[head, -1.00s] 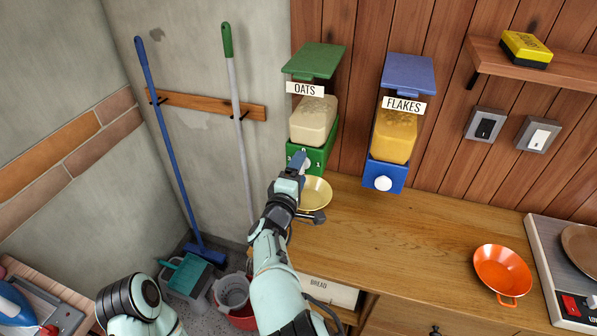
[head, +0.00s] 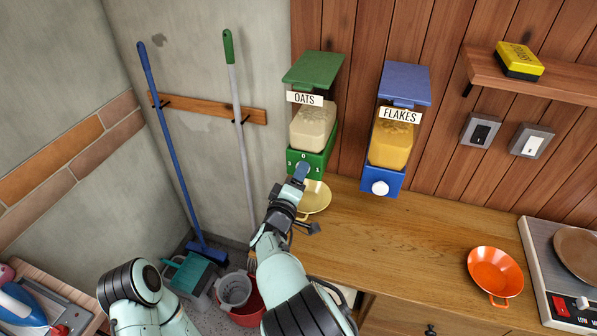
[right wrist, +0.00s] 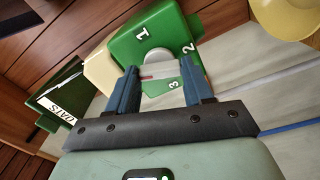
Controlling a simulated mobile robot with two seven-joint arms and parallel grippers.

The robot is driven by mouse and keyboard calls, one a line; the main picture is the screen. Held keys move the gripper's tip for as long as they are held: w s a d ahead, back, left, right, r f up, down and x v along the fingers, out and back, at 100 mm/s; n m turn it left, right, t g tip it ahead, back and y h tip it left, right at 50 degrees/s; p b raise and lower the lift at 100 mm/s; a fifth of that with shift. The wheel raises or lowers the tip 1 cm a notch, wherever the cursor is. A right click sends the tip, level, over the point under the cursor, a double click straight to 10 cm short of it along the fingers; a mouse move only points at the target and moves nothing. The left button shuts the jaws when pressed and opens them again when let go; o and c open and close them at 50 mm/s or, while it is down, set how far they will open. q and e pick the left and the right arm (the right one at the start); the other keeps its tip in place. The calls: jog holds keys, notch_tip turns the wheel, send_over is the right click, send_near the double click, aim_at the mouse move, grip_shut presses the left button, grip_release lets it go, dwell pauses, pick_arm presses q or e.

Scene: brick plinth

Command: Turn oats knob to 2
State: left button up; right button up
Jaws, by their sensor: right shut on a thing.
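The oats dispenser (head: 313,125) hangs on the wood wall, with a green lid, a pale-filled container and a green base. Its base (head: 321,157) shows 0 at the top, 3 at left and 1 at right. My right gripper (head: 301,171) is at the base's front and covers most of the knob. In the right wrist view, its blue fingers (right wrist: 163,86) are shut on the white knob (right wrist: 158,62), one on each side. A red mark shows on the knob between them; which number it points to is unclear. My left gripper is out of view.
A yellow pan (head: 317,199) sits below the oats dispenser, close to my right wrist. The flakes dispenser (head: 391,137) with a white knob hangs to the right. An orange pan (head: 496,270) is on the counter (head: 410,240), whose middle is clear. Brooms hang at left.

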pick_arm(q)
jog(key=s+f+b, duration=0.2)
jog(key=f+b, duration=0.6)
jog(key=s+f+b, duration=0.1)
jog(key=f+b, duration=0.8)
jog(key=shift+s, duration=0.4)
pick_arm(e)
jog(key=shift+m, duration=15.9)
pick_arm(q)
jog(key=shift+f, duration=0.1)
pick_arm(e)
jog(key=o, duration=1)
jog(key=shift+o, duration=0.2)
jog(key=shift+s, duration=0.15)
